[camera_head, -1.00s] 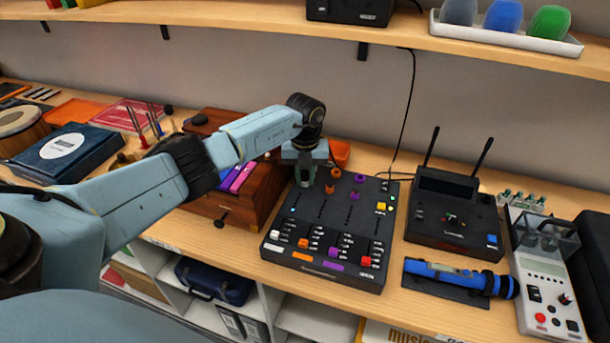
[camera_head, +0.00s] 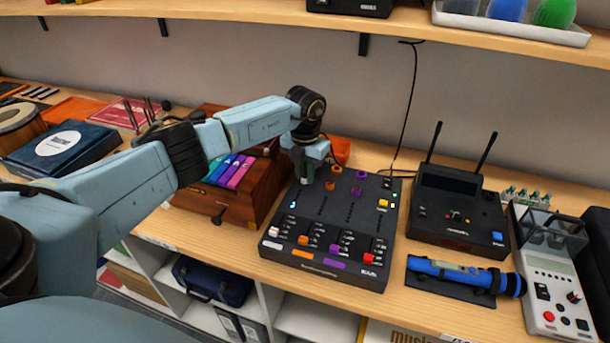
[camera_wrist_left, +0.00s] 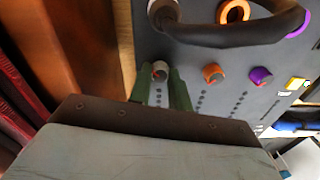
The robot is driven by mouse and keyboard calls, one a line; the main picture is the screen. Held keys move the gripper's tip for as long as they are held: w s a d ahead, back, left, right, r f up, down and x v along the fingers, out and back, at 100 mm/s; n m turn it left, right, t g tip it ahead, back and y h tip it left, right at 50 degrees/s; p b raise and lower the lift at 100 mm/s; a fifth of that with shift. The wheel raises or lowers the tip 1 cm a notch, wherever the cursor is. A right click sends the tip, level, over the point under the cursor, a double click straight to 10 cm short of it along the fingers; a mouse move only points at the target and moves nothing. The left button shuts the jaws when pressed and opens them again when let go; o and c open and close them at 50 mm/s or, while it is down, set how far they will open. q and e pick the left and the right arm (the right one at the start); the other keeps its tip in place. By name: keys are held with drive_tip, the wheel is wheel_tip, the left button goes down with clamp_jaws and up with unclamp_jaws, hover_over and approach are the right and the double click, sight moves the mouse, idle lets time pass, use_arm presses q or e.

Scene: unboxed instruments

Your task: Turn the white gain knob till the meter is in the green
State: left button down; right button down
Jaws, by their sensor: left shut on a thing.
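The black mixer (camera_head: 318,277) lies on the wooden counter, with orange and purple knobs in its upper part. My left gripper (camera_head: 306,181) points down over its upper left part. In the left wrist view, the white gain knob (camera_wrist_left: 160,70), with a red mark, sits between my left fingertips (camera_wrist_left: 162,82), which are shut on it. The orange knob (camera_wrist_left: 212,72) and purple knob (camera_wrist_left: 260,76) are beside it. In the head view my gripper hides the white knob. A small cyan-white light (camera_head: 292,204) shows at the mixer's left; I cannot read its level or see green. My right gripper is out of view.
A wooden box with coloured pieces (camera_head: 240,172) stands just left of the mixer. A black receiver with two antennas (camera_head: 457,213) and a blue microphone (camera_head: 452,271) are to its right. A shelf (camera_head: 250,20) runs above.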

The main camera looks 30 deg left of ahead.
sight(305, 176)
use_arm(q)
drive_tip(key=shift+m+b, duration=0.5)
drive_tip(key=shift+m, duration=1.1)
drive_tip(key=c, duration=1.3)
unclamp_jaws()
drive_tip(key=shift+r, duration=0.15)
wheel_tip(305, 176, up, 13)
drive_tip(key=shift+b, duration=0.3)
drive_tip(key=shift+r, duration=0.1)
